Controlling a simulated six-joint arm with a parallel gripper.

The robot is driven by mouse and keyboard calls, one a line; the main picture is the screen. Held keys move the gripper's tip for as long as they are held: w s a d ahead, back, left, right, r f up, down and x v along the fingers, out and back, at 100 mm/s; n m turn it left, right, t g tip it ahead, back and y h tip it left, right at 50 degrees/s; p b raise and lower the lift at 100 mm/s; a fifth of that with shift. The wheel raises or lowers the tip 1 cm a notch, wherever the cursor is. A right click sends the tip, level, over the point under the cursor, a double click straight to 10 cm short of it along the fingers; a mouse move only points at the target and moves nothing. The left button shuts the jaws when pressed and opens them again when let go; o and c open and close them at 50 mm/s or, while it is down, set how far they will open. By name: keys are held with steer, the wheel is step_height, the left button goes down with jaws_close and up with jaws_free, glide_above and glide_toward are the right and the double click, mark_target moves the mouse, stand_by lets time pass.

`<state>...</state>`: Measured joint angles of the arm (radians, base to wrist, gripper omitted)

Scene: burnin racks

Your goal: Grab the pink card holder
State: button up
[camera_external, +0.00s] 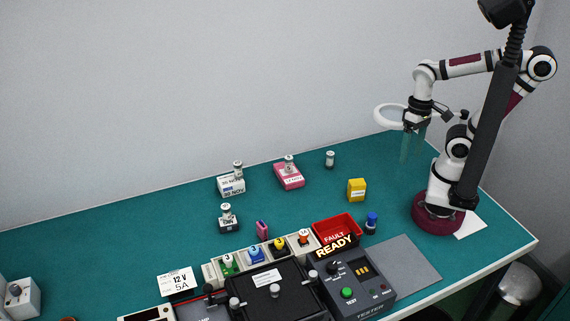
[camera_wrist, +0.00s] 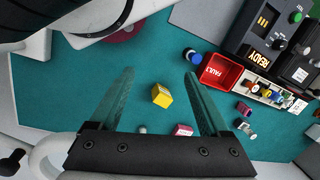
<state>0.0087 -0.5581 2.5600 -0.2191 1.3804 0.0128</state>
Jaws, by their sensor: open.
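Two pink things are in view, and I cannot tell for sure which is the card holder. A larger pink block (camera_external: 291,181) with a white label lies at the back middle of the table, with a small metal cylinder on it. In the wrist view the pink block (camera_wrist: 183,130) is partly hidden by the gripper's edge. A small upright pink piece (camera_external: 262,228) stands nearer the front; it also shows in the wrist view (camera_wrist: 243,108). My gripper (camera_external: 411,146) is open and empty, above the table at the right, well apart from both. Its teal fingers (camera_wrist: 159,76) are spread.
A yellow block (camera_external: 357,189), a blue-topped cylinder (camera_external: 371,222) and a red FAULT bin (camera_external: 337,230) stand on the right side. White (camera_external: 231,185) and black (camera_external: 228,221) labelled holders stand left. A tester box (camera_external: 352,285) is in front. The left table is mostly clear.

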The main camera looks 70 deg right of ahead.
steer(key=w+a+m+g+y, duration=0.1)
steer(key=w+a+m+y, duration=0.6)
steer(key=a, duration=0.6)
steer(key=w+a+f+m+t+y, duration=0.2)
steer(key=w+a+m+y, duration=0.15)
steer(key=w, duration=0.45)
steer(key=m+t+h, duration=0.1)
steer(key=m+t, duration=0.6)
steer(key=m, duration=0.2)
glide_toward(265, 223)
steer(key=x, duration=0.9)
steer(key=shift+w+f, duration=0.2)
steer(key=shift+f, duration=0.1)
jaws_close()
